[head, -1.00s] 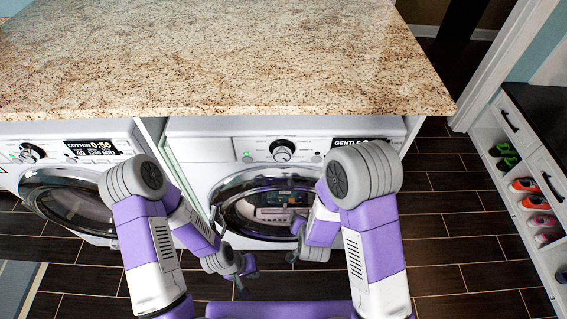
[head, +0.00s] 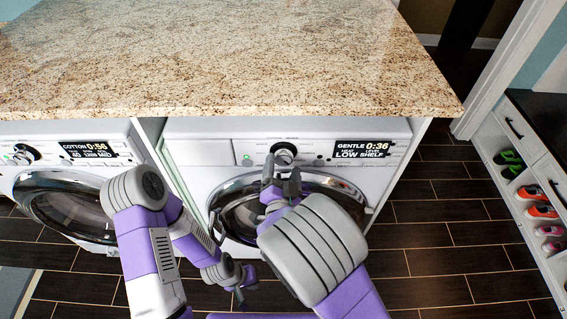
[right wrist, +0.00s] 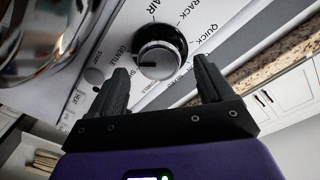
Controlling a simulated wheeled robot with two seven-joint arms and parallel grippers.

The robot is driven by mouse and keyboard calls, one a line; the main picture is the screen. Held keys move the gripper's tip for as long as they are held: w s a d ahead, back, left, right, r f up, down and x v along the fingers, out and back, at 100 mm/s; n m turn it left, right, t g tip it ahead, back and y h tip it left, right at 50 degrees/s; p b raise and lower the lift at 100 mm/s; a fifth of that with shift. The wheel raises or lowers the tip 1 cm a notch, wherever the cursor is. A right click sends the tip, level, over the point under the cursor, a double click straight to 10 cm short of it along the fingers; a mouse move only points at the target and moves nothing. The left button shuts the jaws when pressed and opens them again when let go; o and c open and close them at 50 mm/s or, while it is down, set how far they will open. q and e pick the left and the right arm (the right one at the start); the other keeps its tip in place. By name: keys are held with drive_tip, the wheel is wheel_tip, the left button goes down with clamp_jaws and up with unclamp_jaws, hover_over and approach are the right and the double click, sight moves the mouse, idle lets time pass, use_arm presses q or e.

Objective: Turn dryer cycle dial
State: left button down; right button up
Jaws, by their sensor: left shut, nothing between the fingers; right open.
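The dryer (head: 210,150) is the right-hand white machine; its display (head: 363,149) reads GENTLE 0:36, LOW, SHELF. Its black and silver cycle dial (head: 284,150) sits at the middle of the panel, and the right wrist view shows it (right wrist: 161,52) with printed labels around it. My right gripper (head: 280,172) is open just below the dial in the head view. In the right wrist view its fingers (right wrist: 162,72) point to either side of the dial, with no clear contact. My left gripper (head: 243,284) is shut and empty, low in front of the dryer.
A washer (head: 66,190) with a COTTON 0:56 display stands at the left. A granite counter (head: 220,60) overhangs both machines. The dryer's round glass door (head: 236,215) is below the panel. A shoe shelf (head: 527,180) stands at the right; the tiled floor (head: 430,235) between is clear.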

drive_tip(key=shift+w, duration=1.2)
drive_tip(key=c, duration=1)
drive_tip(key=shift+c, duration=0.2)
drive_tip(key=shift+n, duration=0.3)
drive_tip(key=n, duration=0.3)
drive_tip(key=shift+n+p, duration=0.6)
drive_tip(key=shift+n, duration=1.5)
